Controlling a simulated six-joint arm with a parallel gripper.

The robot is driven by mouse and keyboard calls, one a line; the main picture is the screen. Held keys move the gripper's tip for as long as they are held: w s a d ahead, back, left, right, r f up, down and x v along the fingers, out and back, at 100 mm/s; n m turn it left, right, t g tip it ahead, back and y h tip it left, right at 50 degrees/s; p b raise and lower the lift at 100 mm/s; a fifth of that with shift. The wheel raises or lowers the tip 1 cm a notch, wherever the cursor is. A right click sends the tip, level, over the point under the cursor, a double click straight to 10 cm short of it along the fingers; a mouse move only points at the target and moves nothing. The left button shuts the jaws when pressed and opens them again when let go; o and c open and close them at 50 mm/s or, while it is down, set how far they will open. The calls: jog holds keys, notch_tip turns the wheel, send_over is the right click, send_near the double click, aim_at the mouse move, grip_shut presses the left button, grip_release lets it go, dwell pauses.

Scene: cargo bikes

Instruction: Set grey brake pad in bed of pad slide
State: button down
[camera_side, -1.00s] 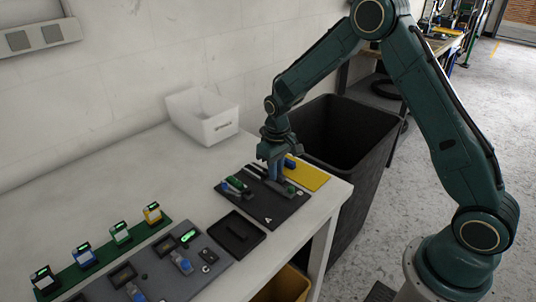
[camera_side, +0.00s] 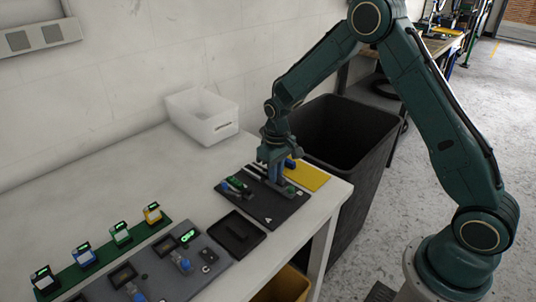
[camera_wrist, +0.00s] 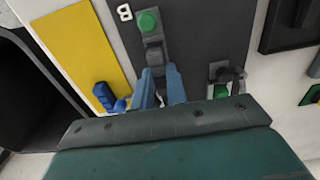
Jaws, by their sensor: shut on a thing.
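My gripper (camera_wrist: 160,88) points down with its blue fingers closed over a grey piece (camera_wrist: 155,57), which I take to be the grey brake pad. The fingers hide much of it. It is in line with a grey slide with a green knob (camera_wrist: 148,22), beside the letter B on the dark board. In the side view my gripper (camera_side: 275,172) is low over this slide, whose green knob (camera_side: 291,189) shows at its near end. Whether the pad touches the bed cannot be told. A second slide with a green part (camera_wrist: 220,91) is on the same board.
A yellow mat (camera_wrist: 80,45) with a blue part (camera_wrist: 103,96) lies beside the board. A black bin (camera_side: 350,135) stands off the table's end. An empty-looking black tray (camera_side: 235,236), a white bin (camera_side: 203,115) and a row of displays surround the board.

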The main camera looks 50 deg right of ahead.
jog(key=shift+f, duration=0.85)
dwell(1.0)
jog(key=c, duration=1.3)
grip_release()
notch_tip(320, 180, up, 14)
jog(key=shift+f, duration=0.1)
